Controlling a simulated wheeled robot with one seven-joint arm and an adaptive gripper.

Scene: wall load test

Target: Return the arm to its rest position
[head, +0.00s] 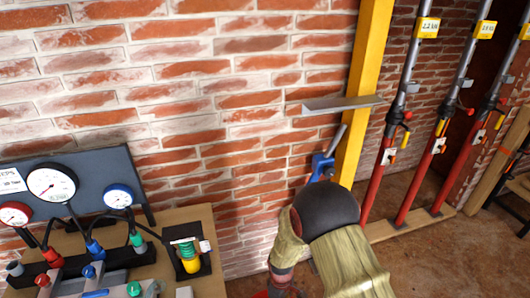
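Part of my arm shows at the lower middle of the head view, with a dark rounded joint and khaki cloth covers. It stands in front of the brick wall and the foot of a yellow post (362,90). I cannot make out my gripper or its fingers in this view, so whether it holds anything is not shown.
A bench (190,216) at the lower left carries a gauge panel (90,165), hoses and a green-and-yellow spring piece (188,258). A grey plate (342,104) juts out at the yellow post, above a blue device (321,166) partly hidden by my arm. Several red-and-grey props (388,150) stand at the right.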

